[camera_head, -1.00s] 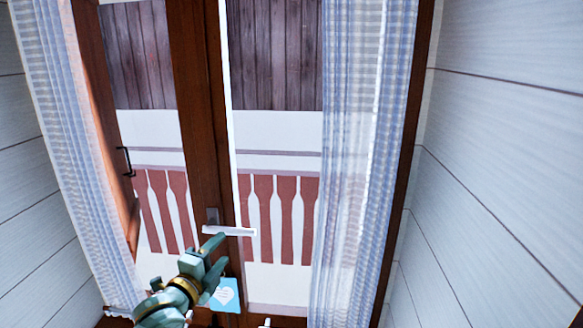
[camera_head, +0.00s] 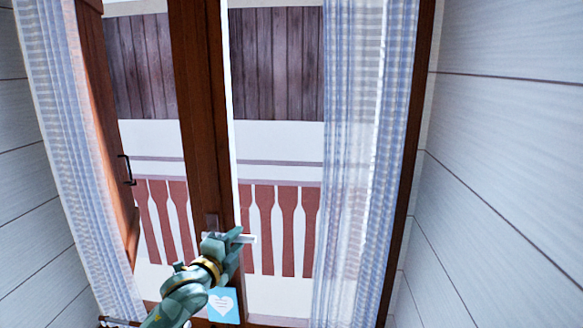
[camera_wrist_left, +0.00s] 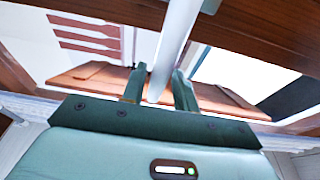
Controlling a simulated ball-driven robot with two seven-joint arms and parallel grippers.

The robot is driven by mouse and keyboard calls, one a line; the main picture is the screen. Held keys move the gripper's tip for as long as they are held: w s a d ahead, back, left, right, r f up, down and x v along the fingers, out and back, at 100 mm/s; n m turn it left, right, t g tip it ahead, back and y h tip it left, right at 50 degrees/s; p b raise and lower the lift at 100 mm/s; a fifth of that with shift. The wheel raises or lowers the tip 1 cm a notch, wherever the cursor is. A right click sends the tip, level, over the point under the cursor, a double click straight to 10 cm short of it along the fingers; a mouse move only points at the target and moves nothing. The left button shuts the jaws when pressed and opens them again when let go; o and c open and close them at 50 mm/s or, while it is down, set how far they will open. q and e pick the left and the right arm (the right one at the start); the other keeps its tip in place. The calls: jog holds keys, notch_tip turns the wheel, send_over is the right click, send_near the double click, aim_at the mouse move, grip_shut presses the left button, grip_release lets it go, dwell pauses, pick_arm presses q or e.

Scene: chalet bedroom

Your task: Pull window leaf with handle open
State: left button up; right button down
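The window leaf's brown stile (camera_head: 205,130) stands upright in the middle of the head view. A white lever handle (camera_head: 249,239) sits low on it and points right, nearly level. My left gripper (camera_head: 235,240) is at the handle and covers part of it. In the left wrist view, the handle (camera_wrist_left: 174,45) lies between the two fingers of my left gripper (camera_wrist_left: 160,88). The fingers are apart, with a small gap beside the handle. Whether either finger touches it is unclear. My right gripper is not in view.
Sheer striped curtains hang at the left (camera_head: 72,170) and right (camera_head: 358,170). A brown frame at the left carries a black handle (camera_head: 126,169). White panelled walls (camera_head: 500,170) flank the window.

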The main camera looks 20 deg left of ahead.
pick_arm(q)
jog(key=c, duration=0.5)
jog(key=shift+s+d+p, duration=0.25)
jog(key=shift+s+p, duration=0.05)
jog(key=shift+p, duration=0.15)
jog(key=shift+s+d+n+y+p, duration=0.2)
jog(key=shift+s+y+p, duration=0.15)
jog(key=shift+s, duration=0.1)
jog(key=shift+s+d+n+y+p, duration=0.2)
jog(key=shift+s+y+p, duration=0.15)
jog(key=shift+s, duration=0.1)
jog(key=shift+s+d, duration=0.1)
jog(key=shift+s, duration=0.3)
